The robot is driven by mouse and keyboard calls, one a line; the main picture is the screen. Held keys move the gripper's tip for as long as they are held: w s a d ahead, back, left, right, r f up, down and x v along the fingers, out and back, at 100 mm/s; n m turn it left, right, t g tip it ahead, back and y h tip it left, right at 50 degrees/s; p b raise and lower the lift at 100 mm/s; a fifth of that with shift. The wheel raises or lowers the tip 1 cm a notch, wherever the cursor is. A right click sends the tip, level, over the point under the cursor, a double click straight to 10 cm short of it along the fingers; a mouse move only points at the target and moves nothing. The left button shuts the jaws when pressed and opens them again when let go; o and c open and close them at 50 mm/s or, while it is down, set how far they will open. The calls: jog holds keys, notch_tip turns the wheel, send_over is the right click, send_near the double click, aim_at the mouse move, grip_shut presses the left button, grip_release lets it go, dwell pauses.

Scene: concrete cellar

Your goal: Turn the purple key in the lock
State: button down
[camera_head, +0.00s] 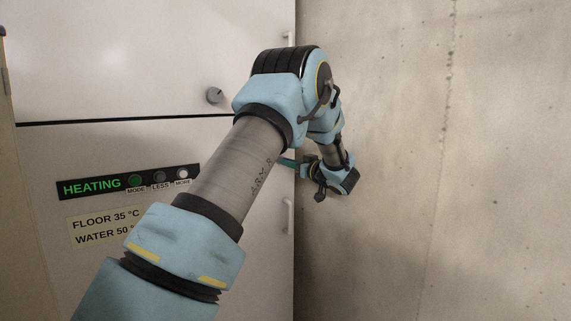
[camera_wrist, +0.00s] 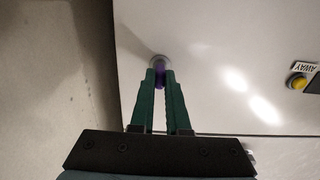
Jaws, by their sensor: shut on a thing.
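The purple key (camera_wrist: 159,78) shows in the wrist view between the green fingertips of my gripper (camera_wrist: 160,82), which is shut on it. The round grey lock (camera_wrist: 159,61) sits just beyond the fingertips on the pale cabinet door, and the key's front end meets it. How deep the key sits in the lock cannot be seen. In the head view my gripper (camera_head: 288,162) shows only in part, with a green finger against the cabinet's right side. My arm hides the key and the lock there.
The head view shows a white cabinet (camera_head: 150,60) with a round knob (camera_head: 214,95), a heating panel (camera_head: 125,183) and a temperature label (camera_head: 103,226). A concrete wall (camera_head: 490,160) stands close on the right. A yellow button (camera_wrist: 298,83) with an "AWAY" label shows in the wrist view.

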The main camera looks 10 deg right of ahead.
dwell(0.4)
jog(key=shift+f+n+b, duration=0.1)
jog(key=shift+n+b, duration=1.6)
jog(key=shift+b, duration=0.75)
